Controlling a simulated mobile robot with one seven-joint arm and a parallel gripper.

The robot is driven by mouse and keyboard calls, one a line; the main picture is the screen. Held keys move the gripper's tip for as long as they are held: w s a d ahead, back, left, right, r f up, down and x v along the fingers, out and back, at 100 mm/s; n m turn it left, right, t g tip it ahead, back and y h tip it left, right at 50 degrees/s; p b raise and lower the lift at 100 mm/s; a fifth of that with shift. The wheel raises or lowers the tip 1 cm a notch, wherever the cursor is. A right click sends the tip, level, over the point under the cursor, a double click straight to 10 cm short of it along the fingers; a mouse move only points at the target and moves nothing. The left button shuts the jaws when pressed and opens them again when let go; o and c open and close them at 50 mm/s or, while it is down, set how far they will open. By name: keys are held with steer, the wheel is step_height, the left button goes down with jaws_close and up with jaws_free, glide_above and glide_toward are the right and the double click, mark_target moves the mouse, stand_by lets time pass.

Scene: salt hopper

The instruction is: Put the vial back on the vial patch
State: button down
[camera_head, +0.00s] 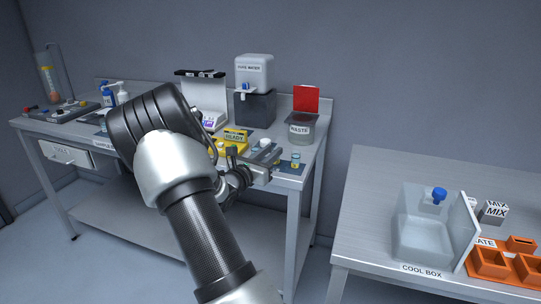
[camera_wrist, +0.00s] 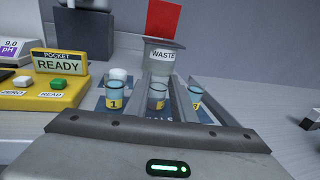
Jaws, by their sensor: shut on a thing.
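My gripper (camera_wrist: 159,84) is shut on a small clear vial (camera_wrist: 158,98) with bluish liquid and a yellow label, in the middle of the wrist view. Another vial (camera_wrist: 115,99), with a yellow label marked 1, stands to its left. A third similar vial (camera_wrist: 195,98) shows to the right, beside the right finger. A dark blue patch (camera_wrist: 101,106) with pale lettering lies under the vials, partly hidden by my gripper. I cannot tell whether the held vial touches it. In the head view, a vial (camera_head: 295,160) stands on a dark patch (camera_head: 291,171) near the table's right end.
A yellow pocket meter (camera_wrist: 47,92) reading READY stands to the left. The waste bin (camera_wrist: 159,58) with a red lid (camera_wrist: 164,18) is just behind. A white cap-like thing (camera_wrist: 119,75) sits behind vial 1. A cool box (camera_head: 422,245) is on the separate right table.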

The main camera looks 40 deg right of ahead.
steer(key=c, duration=1.5)
jaws_free()
